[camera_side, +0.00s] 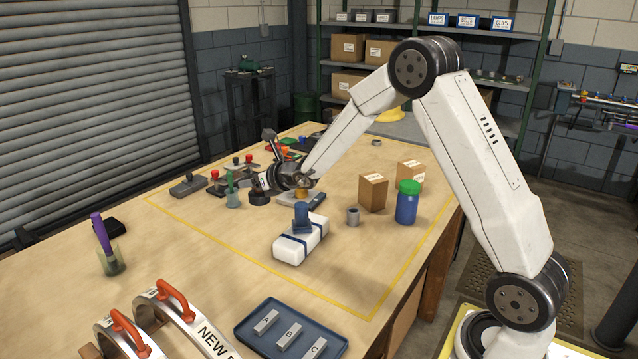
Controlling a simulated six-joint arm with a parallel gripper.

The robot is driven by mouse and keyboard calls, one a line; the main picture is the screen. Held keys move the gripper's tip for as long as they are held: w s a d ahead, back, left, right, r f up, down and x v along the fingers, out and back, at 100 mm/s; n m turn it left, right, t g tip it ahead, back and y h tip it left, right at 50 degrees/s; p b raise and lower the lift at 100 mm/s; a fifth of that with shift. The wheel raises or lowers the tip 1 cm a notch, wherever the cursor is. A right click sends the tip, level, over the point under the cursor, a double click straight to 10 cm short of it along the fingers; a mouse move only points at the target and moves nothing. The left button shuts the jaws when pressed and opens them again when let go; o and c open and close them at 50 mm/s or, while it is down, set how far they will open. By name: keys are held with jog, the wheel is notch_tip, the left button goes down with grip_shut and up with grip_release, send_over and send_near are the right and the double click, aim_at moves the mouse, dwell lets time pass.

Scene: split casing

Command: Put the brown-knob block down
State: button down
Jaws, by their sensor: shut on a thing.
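My gripper (301,188) points down at the middle of the bench and is shut on the brown-knob block at its small orange-brown knob (301,194). The knob shows just under the fingers, above a pale flat piece (286,199). The fingers and wrist hide part of the block, and the view is too small to tell whether its underside touches anything. To the left, several dark blocks with red knobs (188,187) stand on the bench (190,250).
A white strapped block (291,249) with a blue post is in front of my gripper. A grey nut (353,217), cardboard boxes (373,193) and a green-lidded blue jar (407,207) stand right. A lettered tray (250,340) lies at the front.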

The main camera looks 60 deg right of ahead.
jog(key=shift+f, duration=0.15)
jog(key=w+f, duration=0.2)
jog(key=w, duration=0.2)
jog(key=w+d+f, duration=0.1)
jog(key=w+f, duration=0.2)
jog(key=w, duration=0.1)
jog(key=w+f, duration=0.3)
jog(key=w, duration=0.1)
jog(key=shift+w+d+f, duration=0.2)
jog(key=shift+w+d, duration=0.05)
jog(key=shift+d, duration=0.15)
jog(key=shift+w+f, duration=0.5)
jog(key=shift+w+d+f, duration=0.1)
jog(key=shift+w+f, duration=0.05)
jog(key=shift+f, duration=1.6)
jog(key=shift+f, duration=0.15)
